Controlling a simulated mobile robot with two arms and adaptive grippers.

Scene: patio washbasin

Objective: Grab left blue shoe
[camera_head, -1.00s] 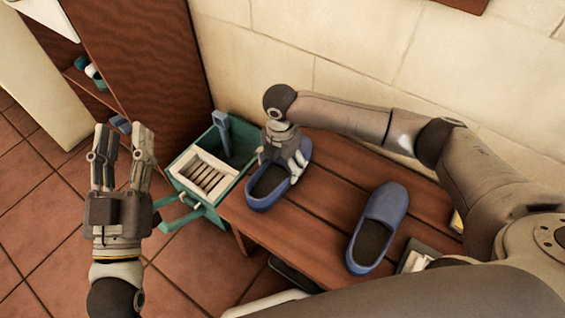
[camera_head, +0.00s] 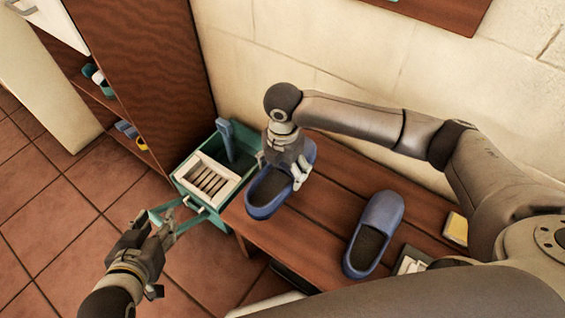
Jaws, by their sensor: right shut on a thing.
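The left blue shoe (camera_head: 264,204) sits on the left end of the wooden bench (camera_head: 306,236), its open heel toward me. My right gripper (camera_head: 281,174) is over it from above, with its fingers around the shoe's middle, shut on it. Part of the shoe's upper is hidden by the gripper. The right blue shoe (camera_head: 376,230) stands apart on the bench to the right.
The green crate (camera_head: 226,204) with a white slatted tray (camera_head: 208,182) stands left of the bench. A wooden cabinet (camera_head: 150,75) is behind it. A yellow sponge-like block (camera_head: 455,228) lies at the bench's right. Bare bench lies between the shoes.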

